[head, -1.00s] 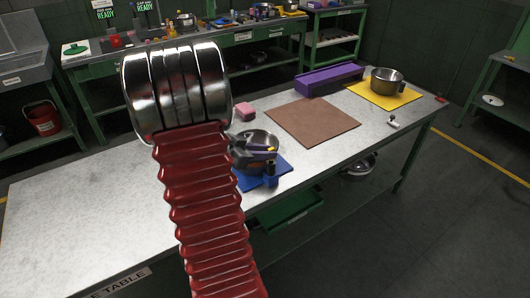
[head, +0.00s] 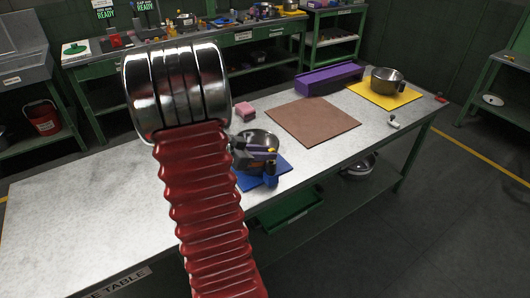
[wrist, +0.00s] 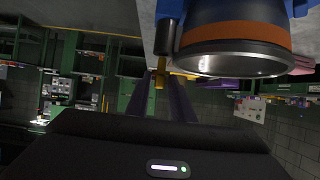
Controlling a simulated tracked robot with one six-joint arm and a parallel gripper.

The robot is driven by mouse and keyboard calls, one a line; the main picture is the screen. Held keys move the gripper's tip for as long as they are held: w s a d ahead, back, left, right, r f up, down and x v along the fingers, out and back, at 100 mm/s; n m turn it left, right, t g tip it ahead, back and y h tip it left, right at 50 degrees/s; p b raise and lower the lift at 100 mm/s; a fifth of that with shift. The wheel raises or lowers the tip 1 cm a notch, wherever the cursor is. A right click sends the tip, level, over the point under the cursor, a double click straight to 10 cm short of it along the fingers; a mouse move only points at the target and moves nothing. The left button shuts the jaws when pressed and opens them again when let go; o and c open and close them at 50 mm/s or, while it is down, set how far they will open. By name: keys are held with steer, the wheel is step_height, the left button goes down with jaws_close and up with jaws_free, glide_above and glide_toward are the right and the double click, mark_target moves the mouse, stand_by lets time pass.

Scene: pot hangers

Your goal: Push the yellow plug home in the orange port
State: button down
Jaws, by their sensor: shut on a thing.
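My gripper (head: 266,152) shows at the blue mat (head: 279,166), partly hidden behind my arm. In the wrist view its two purple fingers (wrist: 162,102) are shut on a small yellow piece, the yellow plug (wrist: 159,78). The plug lies at the fingertips, beside a shiny round pot (wrist: 240,65) with an orange-brown band. I cannot pick out the orange port for certain, nor how far the plug sits in anything.
The pot also shows in the head view (head: 262,138), close behind my gripper. A pink sponge (head: 245,110), a brown mat (head: 312,123), a purple tray (head: 330,78) and a pot on a yellow mat (head: 400,99) lie farther off. The table's left part is clear.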

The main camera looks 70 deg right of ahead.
steer(key=shift+f, duration=1.05)
steer(key=c, duration=1.5)
jaws_free()
steer(key=shift+o, duration=0.2)
steer(key=v, duration=1.3)
steer(key=shift+w+a+r, duration=0.15)
steer(key=shift+w+a, duration=0.1)
steer(key=shift+w, duration=0.05)
steer(key=shift+c, duration=0.4)
